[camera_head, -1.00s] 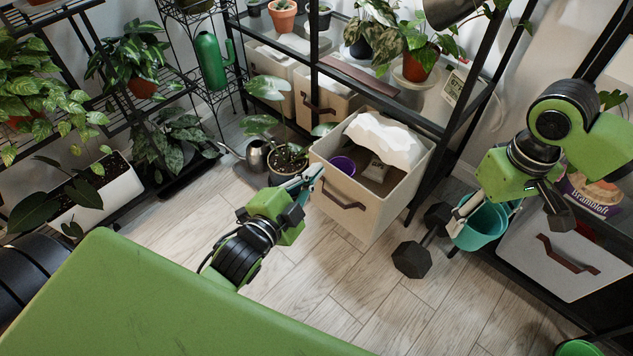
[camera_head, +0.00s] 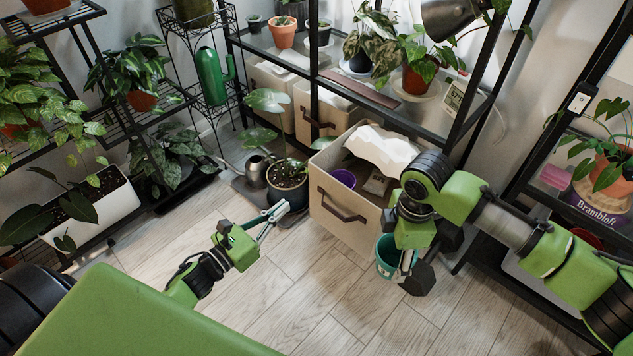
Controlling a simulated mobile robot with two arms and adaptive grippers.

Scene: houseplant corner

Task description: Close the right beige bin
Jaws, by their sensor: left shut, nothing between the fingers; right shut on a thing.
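The right beige bin (camera_head: 333,224) stands pulled out from under the glass-topped shelf, open at the top, with its brown handle facing forward. A purple pot (camera_head: 343,178) and a crumpled white bag (camera_head: 385,148) are in it. My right gripper (camera_head: 405,266) is shut on the teal bucket (camera_head: 386,262), at the bin's front right corner. The arm hides part of the bucket and the bin's right side. My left gripper (camera_head: 276,213) is shut and empty, left of the bin, above the floor.
Another beige bin (camera_head: 327,119) sits under the shelf behind. A potted plant (camera_head: 287,180) and a watering can (camera_head: 257,168) stand left of the open bin. The front floor is clear.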

